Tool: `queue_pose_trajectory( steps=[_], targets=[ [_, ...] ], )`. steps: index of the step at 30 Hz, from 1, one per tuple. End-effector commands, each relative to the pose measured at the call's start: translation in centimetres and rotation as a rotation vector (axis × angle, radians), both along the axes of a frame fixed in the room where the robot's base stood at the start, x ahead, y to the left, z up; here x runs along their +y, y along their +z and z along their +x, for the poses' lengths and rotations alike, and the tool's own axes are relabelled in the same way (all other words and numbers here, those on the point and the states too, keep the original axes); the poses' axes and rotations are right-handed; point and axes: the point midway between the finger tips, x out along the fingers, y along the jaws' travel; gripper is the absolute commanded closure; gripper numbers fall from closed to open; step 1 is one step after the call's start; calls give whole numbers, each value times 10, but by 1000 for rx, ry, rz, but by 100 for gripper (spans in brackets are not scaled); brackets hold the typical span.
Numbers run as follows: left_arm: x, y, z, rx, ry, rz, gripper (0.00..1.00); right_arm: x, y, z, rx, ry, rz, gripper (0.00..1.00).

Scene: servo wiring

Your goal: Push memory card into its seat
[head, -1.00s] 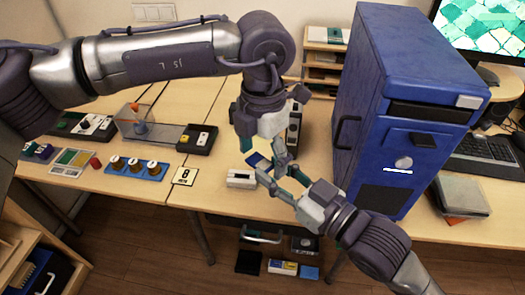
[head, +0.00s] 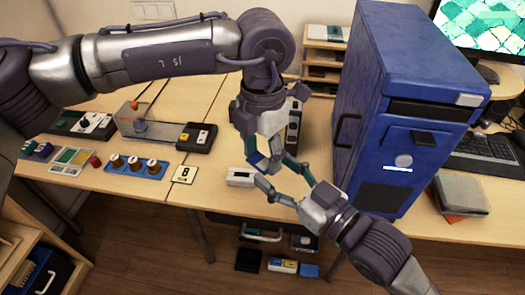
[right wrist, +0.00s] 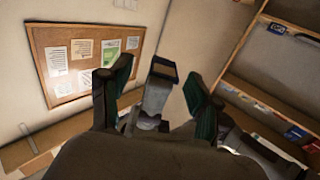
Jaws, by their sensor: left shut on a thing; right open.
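The memory card (head: 254,160) is a small blue piece held in the fingertips of my left gripper (head: 264,156), above the table. In the right wrist view the card (right wrist: 163,69) shows as a dark piece with a pale edge, gripped from below. My right gripper (head: 271,172) is open and empty just below and right of the card. Its two green-padded fingers stand wide apart on either side of the card in the wrist view (right wrist: 157,95). A small white device (head: 240,177) lies on the table just below the card; any slot in it is too small to make out.
A tall blue computer case (head: 400,120) stands right of the grippers. A dark upright unit (head: 293,128) stands behind them. A card marked 8 (head: 185,174) and a blue tray with round knobs (head: 138,166) lie to the left. The table's front edge is close below.

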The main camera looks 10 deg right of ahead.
Motion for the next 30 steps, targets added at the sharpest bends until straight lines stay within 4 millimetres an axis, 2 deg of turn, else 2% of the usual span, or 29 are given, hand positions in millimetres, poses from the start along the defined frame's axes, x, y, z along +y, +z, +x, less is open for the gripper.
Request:
queue_pose_trajectory(
  steps=[8,27,30],
  targets=[
    [0,0,0,0,0,0,79,-31,-26,-11,9,-171,6,37],
    [0,0,0,0,0,0,79,-125,-97,-40,8,-673,-2,37],
    [0,-17,0,0,0,0,79,-124,-112,-39,0,-666,-5,37]
  ],
)
